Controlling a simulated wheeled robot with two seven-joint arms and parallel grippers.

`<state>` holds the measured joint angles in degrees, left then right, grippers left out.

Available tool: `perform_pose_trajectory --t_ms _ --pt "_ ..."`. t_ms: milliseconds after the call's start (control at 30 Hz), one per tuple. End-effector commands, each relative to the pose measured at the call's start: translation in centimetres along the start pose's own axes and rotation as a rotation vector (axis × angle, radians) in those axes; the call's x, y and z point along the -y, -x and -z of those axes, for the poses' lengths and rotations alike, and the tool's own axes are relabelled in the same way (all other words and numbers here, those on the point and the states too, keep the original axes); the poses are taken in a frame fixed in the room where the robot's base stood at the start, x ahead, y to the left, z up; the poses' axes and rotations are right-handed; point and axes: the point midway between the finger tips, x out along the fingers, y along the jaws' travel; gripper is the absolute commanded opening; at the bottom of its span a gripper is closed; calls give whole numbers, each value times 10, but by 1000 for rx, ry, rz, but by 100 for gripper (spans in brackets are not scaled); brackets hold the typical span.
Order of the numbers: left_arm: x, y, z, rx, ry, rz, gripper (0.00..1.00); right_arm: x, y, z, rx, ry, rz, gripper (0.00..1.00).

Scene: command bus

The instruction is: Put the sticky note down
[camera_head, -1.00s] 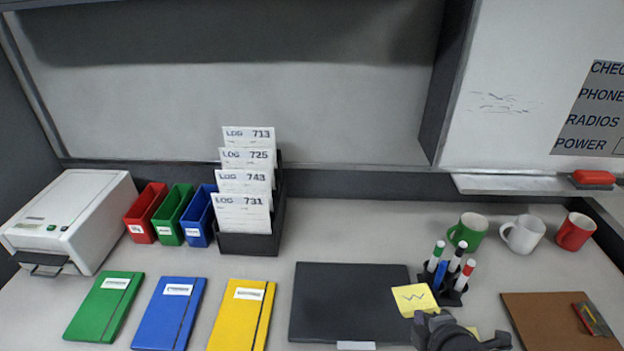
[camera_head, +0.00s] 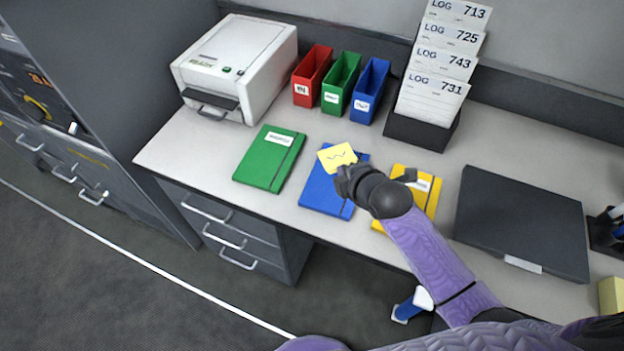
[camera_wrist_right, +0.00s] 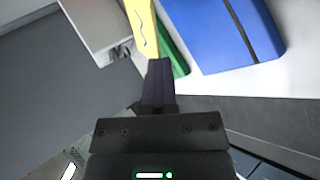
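My right gripper (camera_head: 342,172) is shut on a yellow sticky note (camera_head: 337,156) with a wavy blue mark. In the head view the note overlaps the upper left of the blue notebook (camera_head: 322,197); its height above the desk is hard to tell. The right wrist view shows the note (camera_wrist_right: 144,28) beyond the dark fingers (camera_wrist_right: 159,85), with the blue notebook (camera_wrist_right: 215,30) to its right. The green notebook (camera_head: 268,160) lies to the left, and the yellow notebook (camera_head: 425,190) is partly hidden by my right arm. My left gripper is out of view.
A white printer (camera_head: 236,65), red (camera_head: 312,75), green (camera_head: 340,82) and blue (camera_head: 370,90) bins and a log-card holder (camera_head: 422,130) stand behind the notebooks. A black folder (camera_head: 522,220) lies right. A yellow pad (camera_head: 611,296) shows at the right edge. Bare desk surrounds the notebooks.

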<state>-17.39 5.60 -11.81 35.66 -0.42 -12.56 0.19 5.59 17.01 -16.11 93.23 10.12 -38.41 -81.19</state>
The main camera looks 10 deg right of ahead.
Motion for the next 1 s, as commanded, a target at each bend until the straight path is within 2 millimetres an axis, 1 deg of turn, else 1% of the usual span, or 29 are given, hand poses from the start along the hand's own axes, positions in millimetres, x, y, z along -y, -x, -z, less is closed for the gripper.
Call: perform_pose_trajectory --t_ms 33,100,167,367,567,833,900,1000 --pt "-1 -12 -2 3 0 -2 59 16 -12 0 -1 -2 5 0" --pt "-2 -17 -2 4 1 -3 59 25 -18 0 -1 -1 4 0" --pt "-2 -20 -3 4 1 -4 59 30 -22 0 0 -1 2 0" --pt "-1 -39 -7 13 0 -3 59 59 -44 0 -1 -1 4 0" --pt "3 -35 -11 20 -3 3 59 56 -42 0 0 1 -1 0" --pt "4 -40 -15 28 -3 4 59 62 -46 0 0 2 0 0" --pt "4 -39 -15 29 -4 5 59 61 -46 0 0 2 0 12" --pt "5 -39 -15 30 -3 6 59 61 -46 0 0 2 0 12"
